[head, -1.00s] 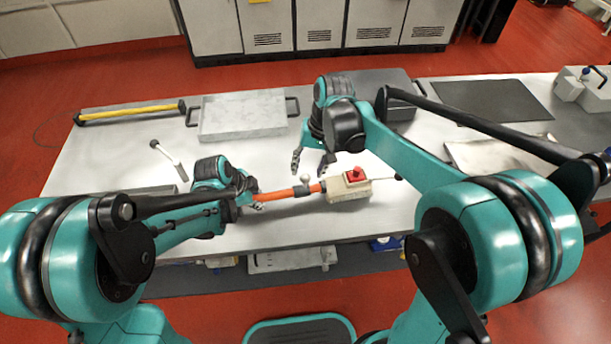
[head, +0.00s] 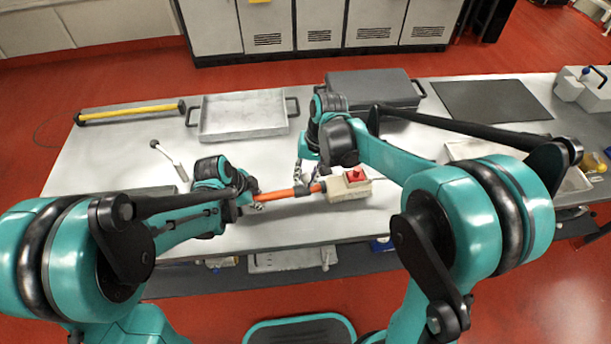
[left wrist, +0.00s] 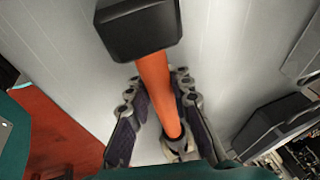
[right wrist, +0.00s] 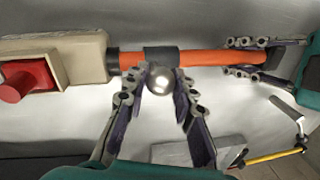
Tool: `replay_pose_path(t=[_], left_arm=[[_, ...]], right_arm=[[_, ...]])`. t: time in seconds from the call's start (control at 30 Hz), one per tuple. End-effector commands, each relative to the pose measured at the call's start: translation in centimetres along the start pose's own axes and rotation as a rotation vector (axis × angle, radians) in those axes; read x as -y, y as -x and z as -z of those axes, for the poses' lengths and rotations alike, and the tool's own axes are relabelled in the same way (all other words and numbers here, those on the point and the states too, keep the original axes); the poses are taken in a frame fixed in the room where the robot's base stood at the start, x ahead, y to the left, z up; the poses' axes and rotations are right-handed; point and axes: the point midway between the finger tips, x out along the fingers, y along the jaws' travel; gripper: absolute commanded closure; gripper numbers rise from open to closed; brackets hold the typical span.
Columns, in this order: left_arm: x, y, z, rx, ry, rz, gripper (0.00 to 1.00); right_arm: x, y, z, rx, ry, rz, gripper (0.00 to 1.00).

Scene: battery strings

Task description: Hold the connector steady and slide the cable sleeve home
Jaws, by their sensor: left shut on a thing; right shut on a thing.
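The connector is a cream box (head: 350,192) with a red knob on top, lying on the bench. In the right wrist view the box (right wrist: 82,60) is at left, joined to an orange cable (right wrist: 215,57) by a black collar. A dark sleeve (right wrist: 161,55) sits around the cable, with a short orange stretch between it and the collar. A silver ball (right wrist: 160,78) is at the sleeve's side. My right gripper (right wrist: 159,86) is shut on this ball. My left gripper (head: 257,203) is shut on the cable; the left wrist view shows the cable (left wrist: 155,85) between its fingers.
A grey tray (head: 242,134) and a yellow-striped bar (head: 130,112) lie at the back left. A grey case (head: 375,88) and a dark mat (head: 490,101) are at the back right. A small handled tool (head: 167,158) lies left.

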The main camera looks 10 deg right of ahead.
Motion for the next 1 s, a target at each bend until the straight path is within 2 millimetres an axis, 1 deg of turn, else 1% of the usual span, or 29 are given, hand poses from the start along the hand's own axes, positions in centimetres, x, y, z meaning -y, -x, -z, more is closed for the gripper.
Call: replay_pose_path(t=[0.07, 0.3, 0.37, 0.57, 0.6, 0.67, 0.7, 1.0], left_arm=[[0.0, 0.0, 0.0, -0.001, 0.000, 0.000, 1.00], [0.0, 0.0, 0.0, -0.001, 0.000, 0.000, 1.00], [0.0, 0.0, 0.0, 0.000, 0.000, 0.000, 1.00], [0.0, 0.0, -0.1, 0.001, 0.001, 0.000, 1.00], [0.0, 0.0, -0.1, 0.001, 0.001, 0.000, 1.00], [0.0, 0.0, -0.1, 0.002, 0.001, 0.001, 1.00], [0.0, 0.0, -0.1, 0.002, 0.001, 0.001, 1.00], [0.0, 0.0, -0.1, 0.002, 0.000, 0.000, 1.00]], right_arm=[[-0.7, 0.1, 0.2, -0.001, -0.003, -0.002, 1.00], [-4.4, 0.8, 0.9, -0.001, -0.004, -0.005, 1.00], [-4.7, 0.9, 1.0, 0.000, -0.004, -0.005, 1.00], [-4.7, 0.8, 1.0, 0.000, -0.003, -0.007, 1.00], [-4.7, 0.8, 1.0, 0.000, -0.003, -0.007, 0.72], [-4.7, 0.8, 1.0, -0.001, -0.003, -0.008, 0.57], [-4.7, 0.8, 1.0, 0.000, -0.003, -0.007, 0.53], [-4.6, 1.0, 0.9, 0.000, -0.002, -0.005, 0.53]])
